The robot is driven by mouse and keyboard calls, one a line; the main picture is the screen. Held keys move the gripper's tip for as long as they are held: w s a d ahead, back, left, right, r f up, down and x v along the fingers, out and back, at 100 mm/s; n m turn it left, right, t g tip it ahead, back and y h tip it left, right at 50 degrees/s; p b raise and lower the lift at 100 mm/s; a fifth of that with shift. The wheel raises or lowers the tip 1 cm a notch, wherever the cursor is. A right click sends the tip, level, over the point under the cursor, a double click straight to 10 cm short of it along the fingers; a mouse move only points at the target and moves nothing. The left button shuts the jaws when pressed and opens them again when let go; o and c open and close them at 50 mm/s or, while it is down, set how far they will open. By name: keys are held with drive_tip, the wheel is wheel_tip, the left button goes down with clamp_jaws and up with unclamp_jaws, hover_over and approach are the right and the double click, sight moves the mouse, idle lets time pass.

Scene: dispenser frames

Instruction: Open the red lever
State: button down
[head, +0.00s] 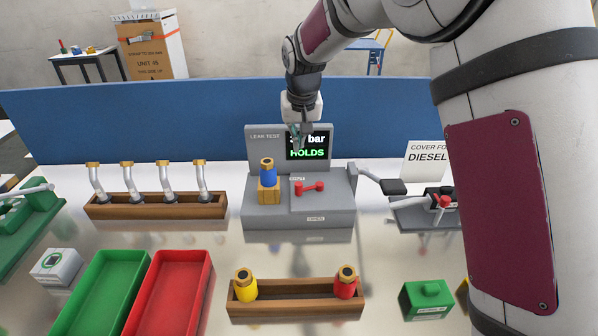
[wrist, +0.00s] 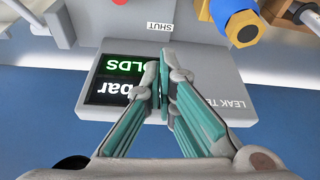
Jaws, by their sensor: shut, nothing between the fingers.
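The red lever (head: 310,188) sits on top of the grey leak test unit (head: 262,216), right of a blue-and-brass fitting (head: 267,172). It lies roughly sideways, with a knob at each end. An OPEN label is on the unit's front, and a small label stands behind the lever. In the wrist view that label reads SHUT, and only a sliver of the red lever (wrist: 119,2) shows at the top edge. My gripper (head: 298,143) is above and behind the lever, in front of the screen (head: 318,147), which reads HOLDS. Its fingertips (wrist: 165,55) are together and empty, apart from the lever.
A dark-ended arm (head: 390,186) juts from the unit's right side. A wooden rack of bent pipes (head: 155,208) stands left. A wooden tray with yellow and red fittings (head: 295,308) is in front. Green (head: 62,325) and red (head: 208,300) trays lie front left. Bare table separates unit and front tray.

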drive_tip(key=p+x, duration=0.1)
drive_tip(key=x, duration=0.8)
drive_tip(key=shift+f, duration=0.1)
drive_tip(key=s, duration=0.1)
drive_tip(key=s+p, duration=0.1)
drive_tip(key=shift+s+d+f+p, duration=0.15)
drive_tip(key=shift+s+p, duration=0.15)
drive_tip(key=shift+s, duration=0.1)
drive_tip(key=shift+s+d+f, duration=0.1)
drive_tip(key=shift+s+f, duration=0.1)
drive_tip(key=shift+s, duration=0.25)
